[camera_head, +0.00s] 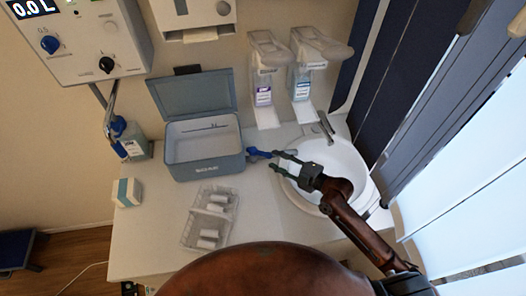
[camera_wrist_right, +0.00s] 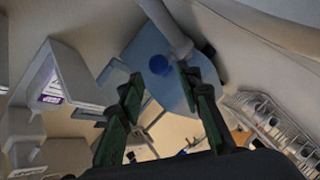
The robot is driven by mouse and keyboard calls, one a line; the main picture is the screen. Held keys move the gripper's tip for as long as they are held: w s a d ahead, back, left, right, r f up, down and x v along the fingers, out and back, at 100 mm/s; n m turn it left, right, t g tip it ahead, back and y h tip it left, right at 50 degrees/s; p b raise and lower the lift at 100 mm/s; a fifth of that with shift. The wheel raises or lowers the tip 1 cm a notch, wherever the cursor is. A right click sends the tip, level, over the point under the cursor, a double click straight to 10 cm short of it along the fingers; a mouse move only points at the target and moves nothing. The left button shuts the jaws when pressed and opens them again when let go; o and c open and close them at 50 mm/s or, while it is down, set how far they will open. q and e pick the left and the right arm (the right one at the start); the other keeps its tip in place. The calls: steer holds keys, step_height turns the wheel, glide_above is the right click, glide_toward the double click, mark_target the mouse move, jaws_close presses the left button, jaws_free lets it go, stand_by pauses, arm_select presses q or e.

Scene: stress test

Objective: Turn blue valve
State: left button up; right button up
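The likeliest blue valve is a blue knob (camera_head: 50,44) on the front of a white wall unit (camera_head: 85,35) at the top left of the head view. It stands beside a black knob (camera_head: 106,65). My right gripper (camera_head: 284,162) is over the sink, far to the right of and below the unit. Its dark green fingers are spread apart with nothing between them. In the wrist view the right gripper (camera_wrist_right: 160,97) also shows open fingers. A round blue shape (camera_wrist_right: 160,65) lies beyond them, but I cannot tell what it is. My left gripper is not in view.
An open grey-blue box (camera_head: 205,165) stands on the white counter (camera_head: 155,225), with a small blue item (camera_head: 262,153) beside it. A wire basket (camera_head: 210,216), a white sink (camera_head: 345,160) and two dispensers (camera_head: 264,90) are near. A blue-topped bottle (camera_head: 135,150) stands below the unit.

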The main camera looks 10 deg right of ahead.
mark_target(269, 156)
steer(key=x, duration=0.5)
steer(key=shift+w+p, duration=0.1)
steer(key=shift+p, duration=0.2)
steer(key=shift+w+a, duration=0.25)
steer(key=shift+w+a+f, duration=0.15)
steer(key=shift+a+f, duration=0.05)
steer(key=c, duration=0.7)
jaws_close()
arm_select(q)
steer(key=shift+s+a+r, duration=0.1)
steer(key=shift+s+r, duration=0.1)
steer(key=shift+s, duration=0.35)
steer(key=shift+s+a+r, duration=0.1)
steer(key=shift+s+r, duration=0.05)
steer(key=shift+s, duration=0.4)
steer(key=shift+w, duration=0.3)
